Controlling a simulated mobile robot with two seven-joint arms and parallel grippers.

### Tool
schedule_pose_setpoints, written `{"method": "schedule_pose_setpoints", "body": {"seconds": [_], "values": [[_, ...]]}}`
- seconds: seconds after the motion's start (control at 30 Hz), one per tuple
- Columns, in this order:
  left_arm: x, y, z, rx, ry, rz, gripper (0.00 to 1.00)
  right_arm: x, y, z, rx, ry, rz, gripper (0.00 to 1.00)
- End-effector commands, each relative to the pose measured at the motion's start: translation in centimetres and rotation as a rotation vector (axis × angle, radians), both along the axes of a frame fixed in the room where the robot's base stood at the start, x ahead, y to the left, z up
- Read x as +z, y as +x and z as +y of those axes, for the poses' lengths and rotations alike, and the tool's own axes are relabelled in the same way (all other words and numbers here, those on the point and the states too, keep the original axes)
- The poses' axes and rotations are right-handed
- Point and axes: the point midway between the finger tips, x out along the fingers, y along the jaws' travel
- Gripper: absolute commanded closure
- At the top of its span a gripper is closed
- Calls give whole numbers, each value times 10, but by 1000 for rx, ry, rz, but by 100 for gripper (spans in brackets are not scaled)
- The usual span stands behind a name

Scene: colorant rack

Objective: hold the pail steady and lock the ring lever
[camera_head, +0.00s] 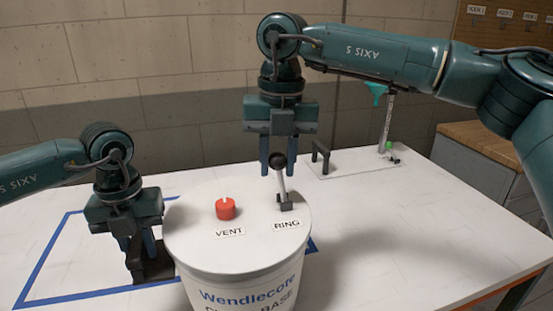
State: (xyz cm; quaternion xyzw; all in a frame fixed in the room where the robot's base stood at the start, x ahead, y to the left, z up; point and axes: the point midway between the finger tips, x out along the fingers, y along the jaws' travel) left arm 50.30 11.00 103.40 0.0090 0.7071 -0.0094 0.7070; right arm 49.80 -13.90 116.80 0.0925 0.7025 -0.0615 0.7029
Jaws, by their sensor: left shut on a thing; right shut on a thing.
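The white pail (240,262) stands on the table with its lid facing up. Its lid carries a red vent knob (226,209) and the ring lever (281,186), a grey lever with a dark ball top on a small dark base, standing nearly upright. My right gripper (278,168) points down over the lid and is shut on the top of the ring lever. My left gripper (147,262) is low at the pail's left side, shut on a dark part beside the pail wall. The exact hold of its fingertips is partly hidden.
Blue tape (62,233) marks a square on the white table (400,230) around the pail's left side. Behind the pail stand a dark handle (320,158) and a post with a teal funnel (377,90). The table's right side is clear.

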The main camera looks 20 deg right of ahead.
Motion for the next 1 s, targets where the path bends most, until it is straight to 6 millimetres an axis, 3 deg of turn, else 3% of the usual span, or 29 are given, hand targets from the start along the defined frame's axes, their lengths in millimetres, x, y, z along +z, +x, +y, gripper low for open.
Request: {"method": "schedule_pose_setpoints", "body": {"seconds": [1.0], "values": [[0,1,1,3,2,0,100,-13,-2,-58,-4,671,-11,100]]}}
